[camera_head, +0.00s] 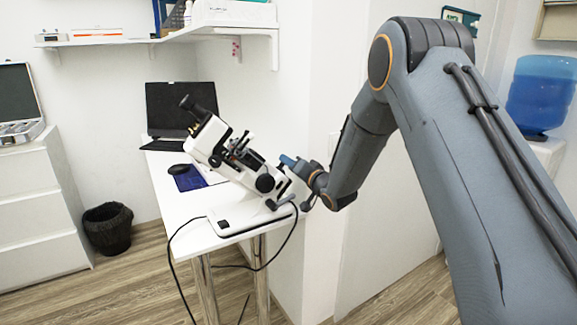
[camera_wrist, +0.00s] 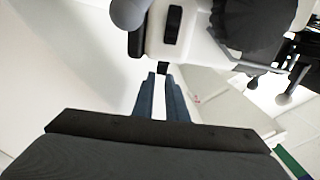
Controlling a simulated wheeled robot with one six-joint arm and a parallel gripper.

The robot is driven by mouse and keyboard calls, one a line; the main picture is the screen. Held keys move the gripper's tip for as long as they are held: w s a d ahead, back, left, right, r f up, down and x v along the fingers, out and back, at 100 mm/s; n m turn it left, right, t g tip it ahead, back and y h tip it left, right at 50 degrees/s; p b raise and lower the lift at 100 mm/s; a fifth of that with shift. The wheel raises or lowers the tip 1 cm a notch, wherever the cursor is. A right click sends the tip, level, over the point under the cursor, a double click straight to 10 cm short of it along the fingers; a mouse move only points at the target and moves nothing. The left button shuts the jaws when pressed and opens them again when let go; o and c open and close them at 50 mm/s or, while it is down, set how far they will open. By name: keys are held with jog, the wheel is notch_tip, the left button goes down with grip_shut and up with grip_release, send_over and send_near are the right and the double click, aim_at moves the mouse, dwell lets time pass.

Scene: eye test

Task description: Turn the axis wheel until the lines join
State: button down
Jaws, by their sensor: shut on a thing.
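The white lensmeter (camera_head: 212,137) stands tilted on its base at the near end of the white table. A large black round knob (camera_head: 265,184) is on its side; a large dark round part also shows in the wrist view (camera_wrist: 258,22). My gripper (camera_head: 284,160) is at the instrument's right side. In the wrist view its blue fingers (camera_wrist: 161,76) reach a small black part (camera_wrist: 163,67) below the white housing and are shut on it. I cannot tell for certain whether this part is the axis wheel. The lines do not show in either view.
A laptop (camera_head: 181,106) and a dark mouse (camera_head: 179,169) are on the white table (camera_head: 165,207) behind the instrument. A black cable (camera_head: 297,232) hangs over the table's edge. A wall stands close on the right. A bin (camera_head: 107,229) is on the floor.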

jog(key=shift+w+d+r, duration=0.25)
jog(key=shift+w+r, duration=0.05)
jog(key=shift+r, duration=0.15)
jog(key=c, duration=2)
grip_release()
jog(key=shift+d, duration=0.1)
jog(key=shift+c, duration=0.2)
jog(key=shift+f, duration=0.2)
jog(key=shift+s+a+f, duration=0.1)
jog(key=shift+s+a, duration=0.1)
jog(key=shift+a, duration=0.1)
jog(key=v, duration=0.7)
jog(key=shift+s+d+b, duration=0.25)
jog(key=shift+s+b, duration=0.05)
